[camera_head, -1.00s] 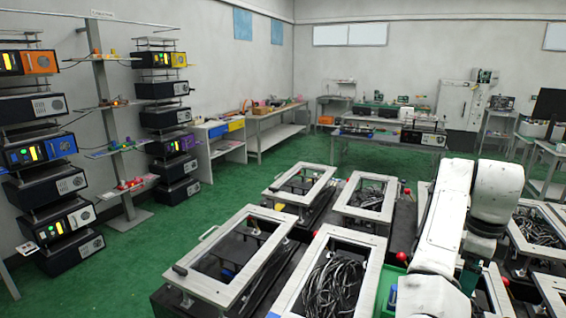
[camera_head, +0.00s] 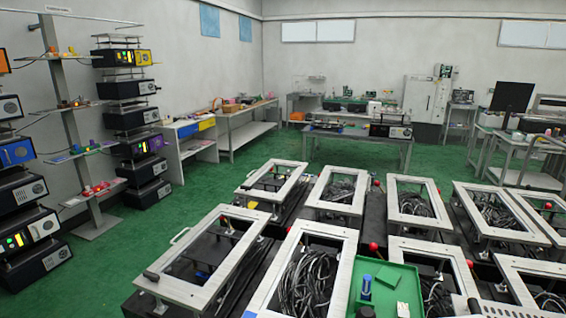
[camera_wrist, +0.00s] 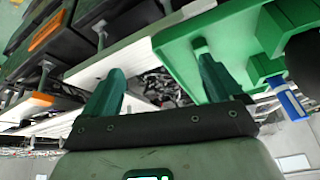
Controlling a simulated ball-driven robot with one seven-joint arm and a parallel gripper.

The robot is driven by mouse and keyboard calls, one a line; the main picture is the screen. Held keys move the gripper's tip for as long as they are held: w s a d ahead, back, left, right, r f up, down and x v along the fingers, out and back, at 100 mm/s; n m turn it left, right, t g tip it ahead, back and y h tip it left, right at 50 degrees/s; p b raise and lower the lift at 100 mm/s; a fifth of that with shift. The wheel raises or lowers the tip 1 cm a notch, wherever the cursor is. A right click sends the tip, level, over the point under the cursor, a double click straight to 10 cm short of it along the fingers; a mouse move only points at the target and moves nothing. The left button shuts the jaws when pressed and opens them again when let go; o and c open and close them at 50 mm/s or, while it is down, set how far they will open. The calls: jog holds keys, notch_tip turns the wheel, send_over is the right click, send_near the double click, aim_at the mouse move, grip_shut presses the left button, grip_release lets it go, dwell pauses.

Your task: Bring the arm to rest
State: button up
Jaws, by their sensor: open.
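My gripper (camera_wrist: 160,66) shows in the wrist view with its two dark green fingers spread apart and nothing between them. It is open and empty. In the wrist view a green tray (camera_wrist: 228,32) lies beyond the right finger; I cannot tell whether they touch. My arm is mostly out of the head view. Only a pale perforated piece, perhaps mine, shows at its bottom right edge.
Pale-framed fixtures (camera_head: 262,257) with dark cables inside fill the front right. Red lever knobs (camera_head: 373,247) stand among them. The green tray (camera_head: 405,275) holds a blue item (camera_head: 366,288). Green floor (camera_head: 150,225) is clear at left, beside equipment stacks (camera_head: 132,120).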

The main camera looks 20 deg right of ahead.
jog(key=s+a+f+n+t+y, duration=0.1)
jog(key=s+a+f+n+y, duration=0.35)
jog(key=s+a+n, duration=0.8)
jog(key=s+f+m+g+b, duration=0.1)
jog(key=s+f+b, duration=0.3)
jog(key=f, duration=0.3)
jog(key=s+f+m+g+h+b, duration=0.1)
jog(key=s+f+g+b, duration=0.1)
jog(key=s+f+b, duration=0.2)
notch_tip(320, 180, down, 4)
jog(key=shift+r+m+g+b, duration=0.1)
jog(key=shift+m+g+b, duration=0.25)
jog(key=shift+b, duration=0.65)
